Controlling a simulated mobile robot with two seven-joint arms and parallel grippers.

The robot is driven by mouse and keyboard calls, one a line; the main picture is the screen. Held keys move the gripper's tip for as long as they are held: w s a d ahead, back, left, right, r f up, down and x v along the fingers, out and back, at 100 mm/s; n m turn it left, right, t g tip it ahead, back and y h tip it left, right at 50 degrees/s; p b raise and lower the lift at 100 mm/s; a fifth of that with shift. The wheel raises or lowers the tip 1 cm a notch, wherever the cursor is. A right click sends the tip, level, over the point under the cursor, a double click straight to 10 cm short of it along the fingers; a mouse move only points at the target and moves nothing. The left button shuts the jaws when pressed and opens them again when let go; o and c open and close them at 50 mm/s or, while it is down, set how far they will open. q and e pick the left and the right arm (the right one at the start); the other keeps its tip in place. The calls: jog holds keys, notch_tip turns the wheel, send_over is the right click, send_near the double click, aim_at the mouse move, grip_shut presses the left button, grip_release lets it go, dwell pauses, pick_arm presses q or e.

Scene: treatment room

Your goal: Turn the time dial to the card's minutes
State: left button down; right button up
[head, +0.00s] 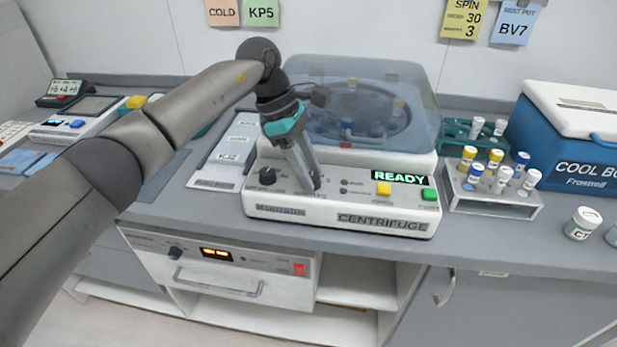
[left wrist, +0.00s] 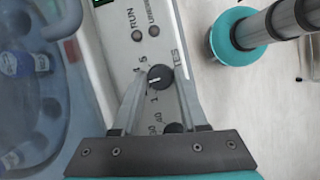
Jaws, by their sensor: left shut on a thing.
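In the left wrist view, the fingers are shut on the black time dial (left wrist: 160,77). Its white mark points left there. The figures 1 and 4 show around it, while the figures between them are covered by a finger. My right gripper is out of view.
A second black dial (head: 267,176) sits left of the gripper on the same panel. Yellow (head: 384,189) and green (head: 429,194) buttons lie to the right. The clear lid (head: 365,95) rises behind. A tube rack (head: 492,199) and a blue cool box (head: 562,130) stand further right.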

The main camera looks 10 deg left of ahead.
pick_arm(q)
jog(key=shift+m, duration=0.4)
jog(key=shift+b, duration=0.3)
jog(key=shift+c, duration=2.2)
grip_release()
jog(key=p+v, duration=0.2)
jog(key=v, duration=1.3)
jog(key=shift+w+d+r, duration=0.15)
jog(key=shift+w+d, duration=0.05)
jog(key=shift+w, duration=0.2)
